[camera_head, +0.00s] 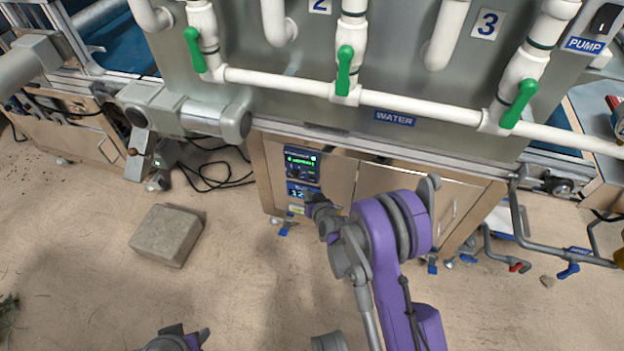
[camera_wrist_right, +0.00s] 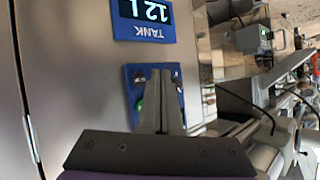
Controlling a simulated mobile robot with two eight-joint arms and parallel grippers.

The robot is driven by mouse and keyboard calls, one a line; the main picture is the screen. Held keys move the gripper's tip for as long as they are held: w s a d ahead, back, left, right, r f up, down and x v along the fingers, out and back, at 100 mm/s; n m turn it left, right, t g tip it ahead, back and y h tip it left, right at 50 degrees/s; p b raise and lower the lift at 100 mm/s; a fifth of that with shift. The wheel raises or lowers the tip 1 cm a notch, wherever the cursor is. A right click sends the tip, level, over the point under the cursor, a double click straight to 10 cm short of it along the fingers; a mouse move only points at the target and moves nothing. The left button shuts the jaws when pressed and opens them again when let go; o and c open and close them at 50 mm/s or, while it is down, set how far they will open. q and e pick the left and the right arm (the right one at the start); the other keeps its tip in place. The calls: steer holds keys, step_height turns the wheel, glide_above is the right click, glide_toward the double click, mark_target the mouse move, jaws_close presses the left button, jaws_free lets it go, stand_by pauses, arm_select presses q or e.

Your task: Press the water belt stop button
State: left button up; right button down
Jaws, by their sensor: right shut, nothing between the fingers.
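A small control panel (camera_head: 302,163) with a lit green display and small round controls is set in the metal cabinet under the WATER sign (camera_head: 394,118). My right gripper (camera_head: 314,203) is shut and empty, close in front of the cabinet. In the right wrist view, its fingers (camera_wrist_right: 160,80) overlap a blue button panel (camera_wrist_right: 133,76) and hide its middle. A green button (camera_wrist_right: 139,105) shows partly beside them. I cannot tell whether the fingertips touch the panel. My left gripper (camera_head: 183,339) is partly in view at the bottom edge.
White pipes with green valve handles (camera_head: 344,70) run above the cabinet. A stone block (camera_head: 167,235) lies on the floor at left. Grey pipes (camera_head: 522,225) stand at right. The floor in front is mostly clear.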

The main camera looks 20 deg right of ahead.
mark_target(312, 180)
steer(key=shift+w+d, duration=0.65)
steer(key=shift+w, duration=0.35)
steer(key=shift+w+d, duration=0.1)
stand_by(1.3)
steer(key=shift+w+d, duration=0.15)
steer(key=shift+w, duration=0.1)
steer(key=shift+w+d, duration=0.2)
steer(key=shift+w, duration=0.1)
stand_by(0.9)
steer(key=shift+s+a, duration=0.1)
steer(key=shift+s+a+b, duration=0.3)
steer(key=shift+s+a, duration=0.05)
steer(key=shift+s, duration=0.2)
